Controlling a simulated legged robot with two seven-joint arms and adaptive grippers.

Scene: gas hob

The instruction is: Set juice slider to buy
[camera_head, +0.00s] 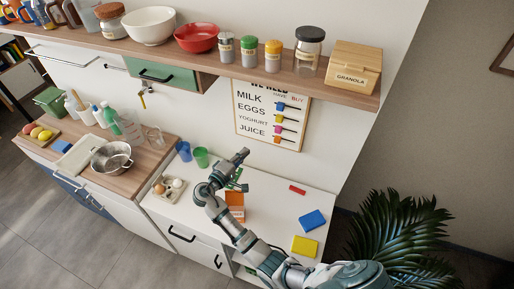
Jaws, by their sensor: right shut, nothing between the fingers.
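The white list board (243,132) hangs on the wall below the shelf. It has rows for milk, eggs, yoghurt and juice, with HAVE and BUY headings. The juice slider (277,139) is the lowest of the coloured sliders and sits towards the left, HAVE side of its slot. My right gripper (242,154) is shut and empty, to the lower left of the juice slider and apart from it in the picture. It points up and right towards the board. My left gripper is out of view.
The shelf (222,69) above carries bowls, jars and a granola box (353,70). Green (201,157) and blue cups, an egg tray (168,188), and blue and yellow (305,246) blocks stand on the white counter (275,205). A plant (400,235) stands at right.

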